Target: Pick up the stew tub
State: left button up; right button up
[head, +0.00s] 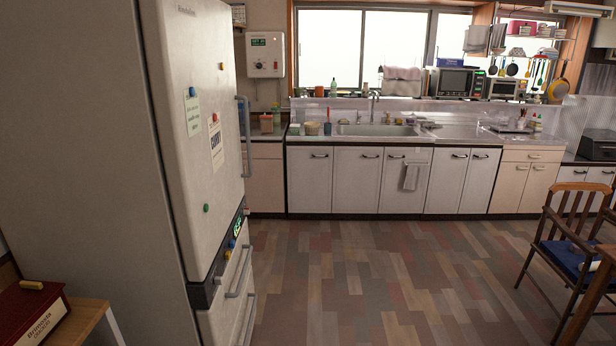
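I cannot pick out a stew tub in the head view. A tall pale fridge (186,140) stands close at the left with its upper door and lower drawers shut, so its inside is hidden. Its front carries grey handles, paper notes and coloured magnets. Several small containers (312,128) stand on the counter left of the sink, too small to identify. Neither of my grippers is in view.
A long kitchen counter (460,136) with a sink (375,130) runs along the back wall. A wooden chair (570,245) with a blue seat stands at the right by a table edge. A red box (32,312) sits at lower left. The middle wooden floor (380,275) is clear.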

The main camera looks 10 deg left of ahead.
aim_at(267, 122)
jog(key=i, duration=0.7)
jog(key=i+l+u, duration=0.1)
jog(key=i, duration=0.65)
jog(key=i+l, duration=0.15)
jog(key=i, duration=0.55)
jog(key=i+l+u, duration=0.15)
jog(key=i+u, duration=0.3)
jog(key=i+l+u, duration=0.25)
jog(key=i+u, duration=0.25)
jog(key=i+l+u, duration=0.3)
jog(key=l+u, duration=0.15)
jog(key=i+l+u, duration=0.25)
jog(key=l+u, duration=0.2)
jog(key=i+l+u, duration=0.1)
jog(key=l, duration=0.25)
jog(key=i+l+u, duration=0.15)
jog(key=l, duration=0.25)
